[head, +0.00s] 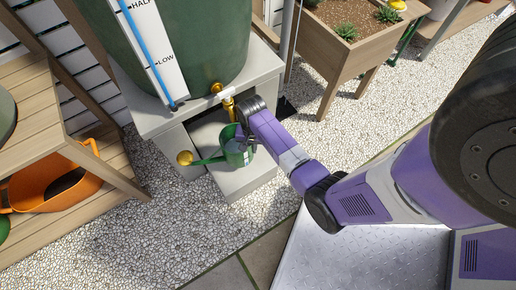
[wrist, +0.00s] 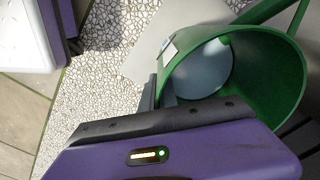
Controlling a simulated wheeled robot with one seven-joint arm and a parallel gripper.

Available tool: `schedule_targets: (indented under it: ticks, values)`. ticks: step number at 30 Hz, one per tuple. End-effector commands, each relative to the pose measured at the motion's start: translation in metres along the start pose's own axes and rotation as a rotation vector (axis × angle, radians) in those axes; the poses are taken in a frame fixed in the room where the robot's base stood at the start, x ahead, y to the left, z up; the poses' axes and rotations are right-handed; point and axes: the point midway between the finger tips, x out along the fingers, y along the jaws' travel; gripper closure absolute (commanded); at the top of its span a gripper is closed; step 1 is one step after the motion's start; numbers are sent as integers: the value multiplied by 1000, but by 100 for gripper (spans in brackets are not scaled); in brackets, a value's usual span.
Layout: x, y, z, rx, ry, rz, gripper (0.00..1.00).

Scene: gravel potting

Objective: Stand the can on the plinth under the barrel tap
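The green watering can (head: 238,155) is at the low grey plinth (head: 241,185), below and slightly in front of the brass barrel tap (head: 228,106). Its spout points left and ends in a yellow rose (head: 185,158). I cannot tell whether its base touches the plinth. My gripper (head: 244,142) is at the can's rim. In the wrist view the dark fingers (wrist: 160,91) close on the wall of the can (wrist: 268,62), one inside and one outside. The can's inside shows a pale grey-blue bottom. The plinth (wrist: 148,48) shows beside the can.
The green barrel (head: 205,40) stands on a grey block stand (head: 165,118) behind the plinth. A wooden shelf (head: 30,110) with an orange container (head: 60,185) is at left. A wooden planter (head: 350,55) is at right. Gravel (head: 150,235) in front is clear.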

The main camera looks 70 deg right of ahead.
Motion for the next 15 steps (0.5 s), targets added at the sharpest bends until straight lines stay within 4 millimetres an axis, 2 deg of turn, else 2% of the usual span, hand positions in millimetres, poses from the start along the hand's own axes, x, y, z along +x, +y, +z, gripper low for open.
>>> schedule_targets:
  ticks: [1, 3, 11, 15]
  values:
    - [8, 1, 1, 0, -3, 2, 100]
    - [13, 1, 2, 0, -3, 2, 100]
    - [20, 1, 1, 0, -2, 0, 100]
    - [36, 2, 2, 1, -3, 2, 100]
